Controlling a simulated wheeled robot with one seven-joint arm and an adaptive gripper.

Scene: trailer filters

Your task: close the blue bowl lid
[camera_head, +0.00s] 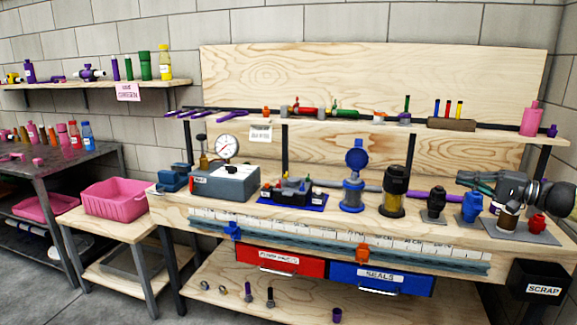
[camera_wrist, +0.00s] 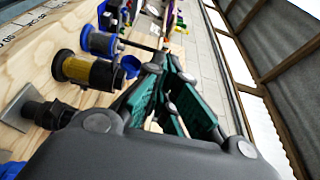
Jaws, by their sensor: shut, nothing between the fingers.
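The blue bowl (camera_head: 352,195) stands upright on the workbench, a little right of its middle. Its round blue lid (camera_head: 357,157) stands raised above it, open. In the wrist view the blue bowl (camera_wrist: 98,42) lies sideways in the picture at upper left, with the blue lid (camera_wrist: 131,66) beside it, partly hidden by other things. My gripper (camera_head: 463,180) is at the right end of the bench, pointing left, well apart from the bowl. In the wrist view my gripper (camera_wrist: 168,62) shows green finger pads; it is shut and empty.
A black-and-yellow filter (camera_head: 392,196), a small black fitting (camera_head: 435,206) and a blue fitting (camera_head: 470,207) stand between the bowl and my gripper. A shelf (camera_head: 340,126) runs above the bench.

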